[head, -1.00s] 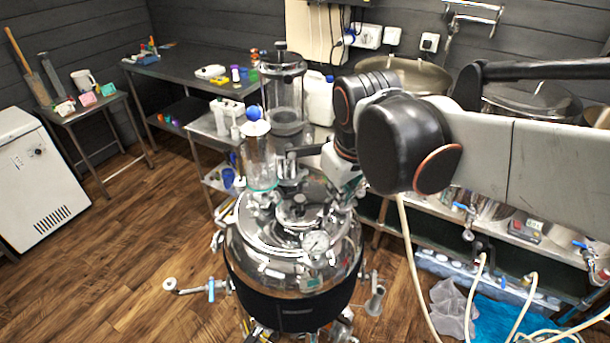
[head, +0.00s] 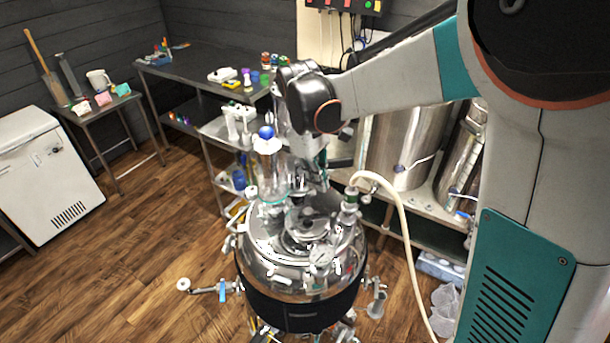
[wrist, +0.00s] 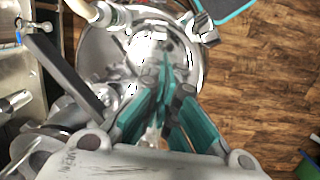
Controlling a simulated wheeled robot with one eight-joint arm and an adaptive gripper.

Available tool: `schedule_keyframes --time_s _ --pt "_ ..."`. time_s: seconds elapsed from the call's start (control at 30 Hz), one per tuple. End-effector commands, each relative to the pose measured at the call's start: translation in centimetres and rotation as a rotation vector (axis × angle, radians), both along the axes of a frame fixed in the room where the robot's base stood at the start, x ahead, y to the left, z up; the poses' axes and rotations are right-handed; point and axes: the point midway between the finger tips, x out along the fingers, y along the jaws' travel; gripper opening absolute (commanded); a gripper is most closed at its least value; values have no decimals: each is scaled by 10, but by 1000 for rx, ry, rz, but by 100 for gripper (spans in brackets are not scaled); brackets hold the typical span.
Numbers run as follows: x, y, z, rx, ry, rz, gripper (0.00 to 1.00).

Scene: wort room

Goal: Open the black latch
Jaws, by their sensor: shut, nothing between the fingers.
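The steel vessel (head: 262,258) with a shiny domed lid stands on the floor at the middle of the head view. My gripper (head: 322,184) points down just above the fittings on its lid. In the wrist view my gripper's teal fingers (wrist: 164,78) are together and empty, with the lid (wrist: 100,45) behind them. A dark flat bar (wrist: 66,72) runs diagonally to the left of the fingers, apart from them; I cannot tell if it is the black latch. My gripper and the glassware hide part of the lid's fittings in the head view.
A glass column with a blue cap (head: 266,132) rises from the lid close to my gripper's left. A pale hose (head: 404,225) arches down at the right. Large steel pots (head: 395,150) stand behind. The wooden floor (head: 130,275) at left is clear.

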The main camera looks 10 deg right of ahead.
Motion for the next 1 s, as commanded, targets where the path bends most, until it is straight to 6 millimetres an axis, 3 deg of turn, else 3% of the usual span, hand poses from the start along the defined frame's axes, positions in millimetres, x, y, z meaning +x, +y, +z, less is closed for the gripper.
schedule_keyframes --time_s 0.23,0.77,1.0 --pt "14 7 -8 -15 70 56 0" --pt "16 8 -12 -18 85 67 0" --pt "11 3 -39 -18 85 66 0"
